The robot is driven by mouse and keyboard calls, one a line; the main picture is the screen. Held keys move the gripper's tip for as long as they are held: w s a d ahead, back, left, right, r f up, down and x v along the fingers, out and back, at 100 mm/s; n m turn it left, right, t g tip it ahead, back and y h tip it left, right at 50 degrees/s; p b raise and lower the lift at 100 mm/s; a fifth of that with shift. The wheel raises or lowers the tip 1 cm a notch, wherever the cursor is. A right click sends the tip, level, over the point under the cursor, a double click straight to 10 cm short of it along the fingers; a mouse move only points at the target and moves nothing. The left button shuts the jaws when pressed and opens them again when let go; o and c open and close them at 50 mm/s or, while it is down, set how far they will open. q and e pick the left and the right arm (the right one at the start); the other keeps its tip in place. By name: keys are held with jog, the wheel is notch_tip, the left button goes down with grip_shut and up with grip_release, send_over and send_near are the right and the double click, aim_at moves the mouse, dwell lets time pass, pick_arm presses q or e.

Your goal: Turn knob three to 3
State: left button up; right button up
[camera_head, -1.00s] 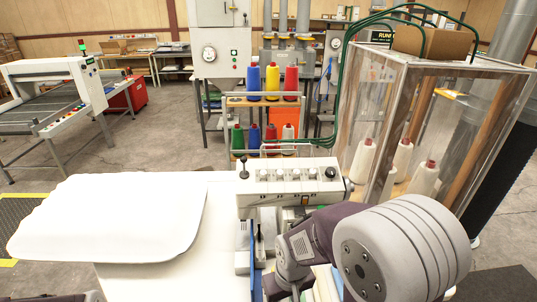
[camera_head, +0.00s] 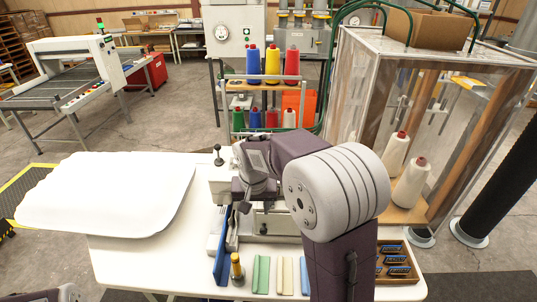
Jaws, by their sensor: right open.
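The white sewing machine (camera_head: 219,191) stands on the white table. Its left end, with a black-knobbed lever on top, shows in the head view. The row of knobs on its panel, knob three included, is hidden behind my right arm. My right gripper (camera_head: 242,203) is in front of the machine's panel, pointing away from me, and is open with nothing seen in it. It is partly covered by its own wrist, so I cannot tell whether it touches a knob. My left gripper is out of view.
A white pillow (camera_head: 107,194) lies at the table's left. Colored strips (camera_head: 261,275), a yellow spool (camera_head: 237,268) and a wooden tray (camera_head: 411,272) lie near the front. A clear-walled cabinet (camera_head: 467,130) stands right, and a thread rack (camera_head: 263,100) stands behind.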

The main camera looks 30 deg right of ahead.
jog(key=w+d+r+m+h+p, duration=0.25)
jog(key=w+d+r+p, duration=0.55)
jog(key=r, duration=0.5)
jog(key=shift+m+t+y, duration=0.25)
jog(key=shift+t+y, duration=0.15)
jog(key=shift+y, duration=0.05)
jog(key=x, duration=0.3)
jog(key=w+p+x, duration=0.1)
jog(key=x, duration=0.2)
jog(key=d+x, duration=0.1)
jog(key=x, duration=0.2)
jog(key=shift+w+p, duration=0.35)
jog(key=shift+s, duration=0.1)
jog(key=shift+c, duration=1.2)
grip_shut()
